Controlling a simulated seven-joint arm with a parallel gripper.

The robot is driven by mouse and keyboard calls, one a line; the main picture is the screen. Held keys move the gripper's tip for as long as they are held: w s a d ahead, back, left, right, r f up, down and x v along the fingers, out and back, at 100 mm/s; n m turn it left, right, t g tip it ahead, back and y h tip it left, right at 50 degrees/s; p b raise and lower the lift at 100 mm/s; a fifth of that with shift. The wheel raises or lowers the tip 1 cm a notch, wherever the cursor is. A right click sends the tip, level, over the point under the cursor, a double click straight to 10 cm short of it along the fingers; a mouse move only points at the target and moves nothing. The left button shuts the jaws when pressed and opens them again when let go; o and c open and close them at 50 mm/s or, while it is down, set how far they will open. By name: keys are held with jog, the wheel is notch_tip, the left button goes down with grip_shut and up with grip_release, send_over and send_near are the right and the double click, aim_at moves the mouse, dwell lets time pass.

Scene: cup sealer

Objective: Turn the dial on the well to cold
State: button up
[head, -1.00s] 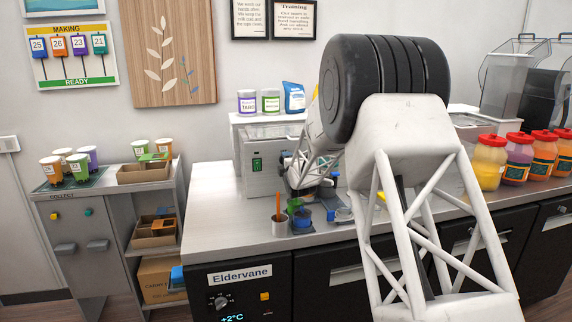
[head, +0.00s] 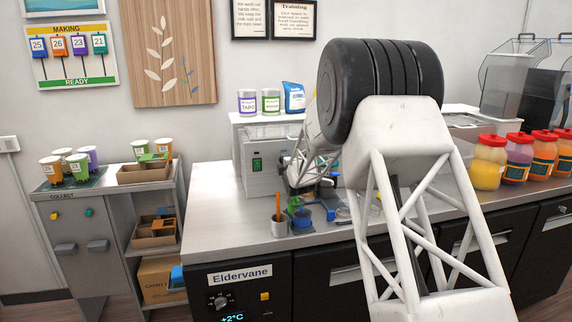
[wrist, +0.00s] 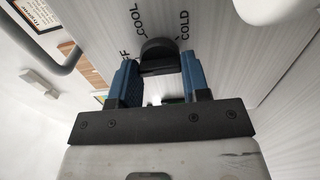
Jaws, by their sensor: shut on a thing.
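In the wrist view, the black dial (wrist: 158,50) sits on a pale panel between my blue fingers. The labels COOL and COLD (wrist: 183,25) show beyond it, with a partly hidden OFF label at left. My gripper (wrist: 160,66) is shut on the dial, one finger on each side. Which label the dial points to is unclear. In the head view, my arm blocks most of the well area, and the dial cannot be made out.
A metal cup with an orange stick (head: 279,226) and a blue container (head: 302,218) stand near the counter's front edge. Several red-lidded jars (head: 488,165) line the right side. A grey machine (head: 262,165) stands behind.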

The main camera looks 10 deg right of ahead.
jog(key=shift+m, duration=0.5)
jog(key=m, duration=0.9)
jog(key=shift+m, duration=0.4)
jog(key=o, duration=0.9)
jog(key=shift+o, duration=0.2)
jog(key=shift+r, duration=0.1)
